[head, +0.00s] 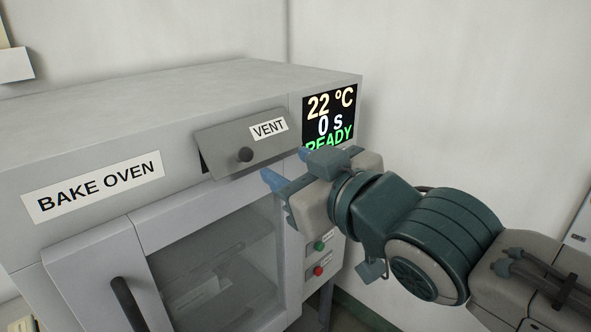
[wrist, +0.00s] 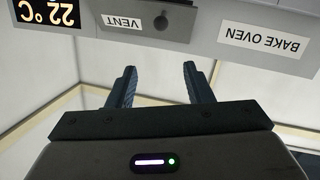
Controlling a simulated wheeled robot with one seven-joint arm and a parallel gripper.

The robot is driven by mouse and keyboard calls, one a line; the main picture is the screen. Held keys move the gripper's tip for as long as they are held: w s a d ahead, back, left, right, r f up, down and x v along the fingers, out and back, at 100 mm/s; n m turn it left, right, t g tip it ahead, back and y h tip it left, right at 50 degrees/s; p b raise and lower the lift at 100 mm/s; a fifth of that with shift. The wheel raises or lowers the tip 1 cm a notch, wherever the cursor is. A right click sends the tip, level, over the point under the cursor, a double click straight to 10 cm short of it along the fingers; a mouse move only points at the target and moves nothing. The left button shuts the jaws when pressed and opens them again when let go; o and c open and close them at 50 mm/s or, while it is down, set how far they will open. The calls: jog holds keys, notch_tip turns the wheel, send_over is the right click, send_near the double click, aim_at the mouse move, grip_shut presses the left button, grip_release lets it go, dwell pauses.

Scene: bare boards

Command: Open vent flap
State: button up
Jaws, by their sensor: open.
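The oven's display (head: 330,117) reads 22 °C, 0 s, READY, right of the flap and close behind my gripper. A glass-windowed door (head: 215,262) with a dark handle (head: 127,303) is below. Green (head: 319,246) and red (head: 318,271) buttons sit under my gripper.

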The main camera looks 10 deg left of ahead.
jog(key=c, duration=0.5)
jog(key=shift+w+f+b, duration=0.15)
jog(key=shift+f+b, duration=0.1)
jog(key=shift+b, duration=0.2)
jog(key=c, duration=0.5)
jog(key=w+f+n+t+y+b, duration=0.1)
jog(key=w+f+n+b, duration=0.1)
jog(key=n+b, duration=0.2)
jog(key=w+a+f+n+t+y+b, duration=0.1)
jog(key=w+f+n+b, duration=0.1)
jog(key=n+b, duration=0.3)
jog(key=w+f+n+t+b, duration=0.1)
jog(key=w+f+n+b, duration=0.1)
jog(key=n+b, duration=0.3)
jog(key=shift+a+n+y, duration=0.4)
grip_shut()
jog(key=n+y+b, duration=0.6)
jog(key=n+b, duration=0.7)
jog(key=n, duration=0.8)
send_near(259, 136)
jog(key=a, duration=0.1)
jog(key=w+a, duration=0.1)
jog(key=a, duration=0.1)
jog(key=w+a, duration=0.1)
jog(key=a, duration=0.1)
jog(key=shift+f, duration=0.15)
